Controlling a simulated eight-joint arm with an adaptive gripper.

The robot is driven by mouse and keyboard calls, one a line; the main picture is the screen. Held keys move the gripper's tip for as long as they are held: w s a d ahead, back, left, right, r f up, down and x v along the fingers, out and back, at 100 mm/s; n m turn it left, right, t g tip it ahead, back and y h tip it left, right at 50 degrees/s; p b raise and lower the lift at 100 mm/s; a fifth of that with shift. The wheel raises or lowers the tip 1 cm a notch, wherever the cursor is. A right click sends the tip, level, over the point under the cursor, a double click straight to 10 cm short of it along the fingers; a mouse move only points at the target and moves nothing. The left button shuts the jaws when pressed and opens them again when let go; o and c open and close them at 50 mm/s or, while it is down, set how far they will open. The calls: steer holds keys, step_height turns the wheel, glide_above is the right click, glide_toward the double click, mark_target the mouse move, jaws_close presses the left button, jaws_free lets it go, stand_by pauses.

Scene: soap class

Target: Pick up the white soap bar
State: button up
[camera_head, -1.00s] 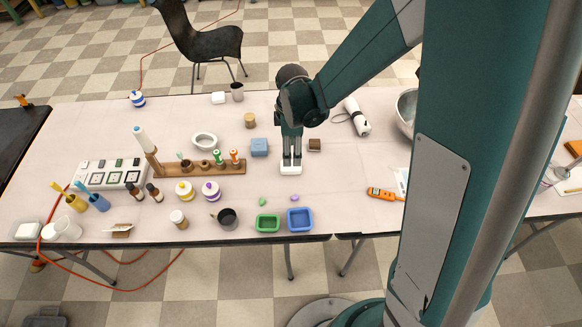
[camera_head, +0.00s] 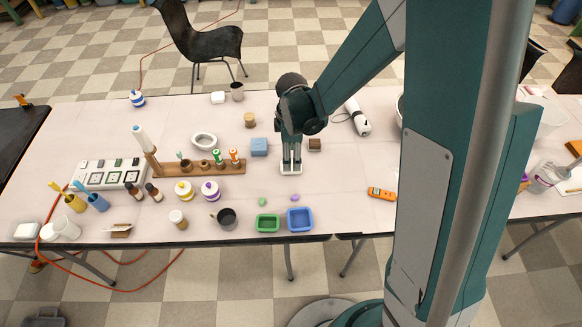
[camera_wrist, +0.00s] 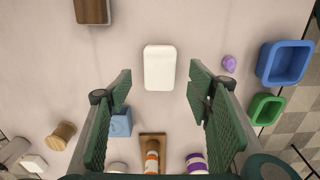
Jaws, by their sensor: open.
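The white soap bar (camera_head: 291,170) lies flat on the table near its middle. In the wrist view the bar (camera_wrist: 160,67) is a pale rounded rectangle, centred between the fingertips with a gap on each side. My gripper (camera_head: 291,163) points down at the bar, and its fingers partly cover the bar in the head view. In the wrist view my gripper (camera_wrist: 160,80) is open and empty, with green ribbed pads on either side. I cannot tell exactly how high the tips are above the table.
A blue block (camera_head: 259,147) stands left of the bar and a brown block (camera_head: 315,144) to its right. A purple piece (camera_head: 295,197), a green tray (camera_head: 268,223) and a blue tray (camera_head: 300,219) lie nearer the front edge. A wooden rack (camera_head: 205,168) stands left.

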steer(key=shift+a+f+b, duration=0.1)
steer(key=shift+f+b, duration=0.5)
steer(key=shift+f, duration=1.8)
steer(key=c, duration=1)
